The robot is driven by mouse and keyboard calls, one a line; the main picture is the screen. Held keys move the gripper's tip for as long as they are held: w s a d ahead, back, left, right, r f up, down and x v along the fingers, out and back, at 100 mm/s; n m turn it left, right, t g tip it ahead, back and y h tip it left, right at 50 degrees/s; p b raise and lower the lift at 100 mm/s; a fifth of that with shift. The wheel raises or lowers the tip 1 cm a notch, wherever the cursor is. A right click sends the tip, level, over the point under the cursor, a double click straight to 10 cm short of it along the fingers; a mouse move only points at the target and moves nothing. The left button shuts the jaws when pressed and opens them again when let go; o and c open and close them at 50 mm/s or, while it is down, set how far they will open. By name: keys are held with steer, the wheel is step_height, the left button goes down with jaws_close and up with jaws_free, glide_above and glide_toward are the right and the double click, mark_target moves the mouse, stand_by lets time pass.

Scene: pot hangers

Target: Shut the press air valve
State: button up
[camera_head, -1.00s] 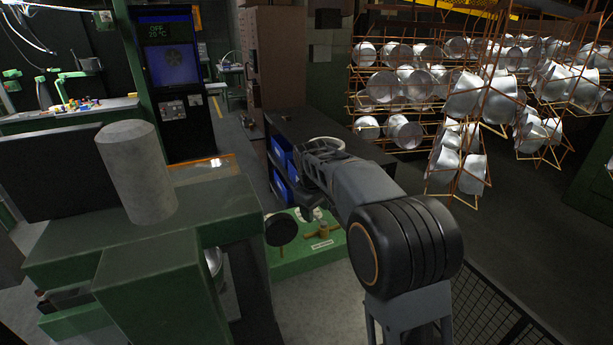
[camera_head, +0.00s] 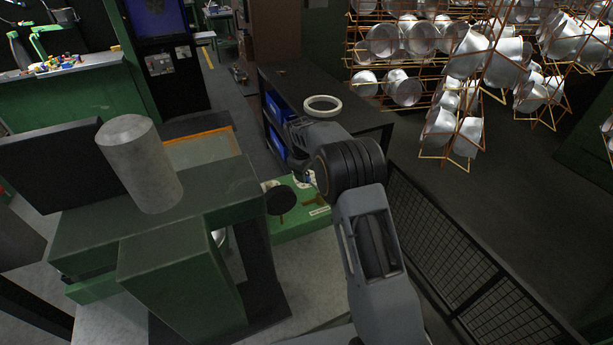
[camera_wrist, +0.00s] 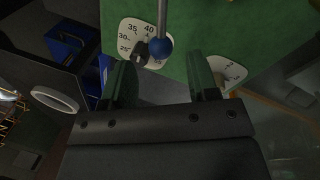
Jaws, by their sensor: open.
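A brass-coloured T-shaped valve handle (camera_head: 312,199) is on the green press panel (camera_head: 290,231) in the head view, just above a small pale label. My gripper (camera_wrist: 163,80) is open with nothing between its fingers, pointing at the green panel. In the head view my arm largely hides it, close to the panel. In the wrist view, a lever with a blue ball (camera_wrist: 161,46) and a numbered dial (camera_wrist: 143,40) lie beyond the fingers. A tan bar at the lower right may be the valve; I cannot tell.
A round black disc (camera_head: 280,200) stands left of the valve. A white ring (camera_head: 322,106) lies on a dark bench with blue bins (camera_head: 276,143). A black mesh fence (camera_head: 450,245) runs at the right. Pots hang on copper racks behind.

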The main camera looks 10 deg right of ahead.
mark_target(307, 177)
steer(key=shift+w+d+f, duration=0.1)
steer(key=shift+d+f, duration=0.05)
steer(key=shift+f, duration=0.75)
steer(key=shift+w+d+f, duration=0.1)
steer(key=shift+f, duration=0.75)
steer(key=shift+c, duration=0.5)
jaws_close()
steer(key=shift+d, duration=0.1)
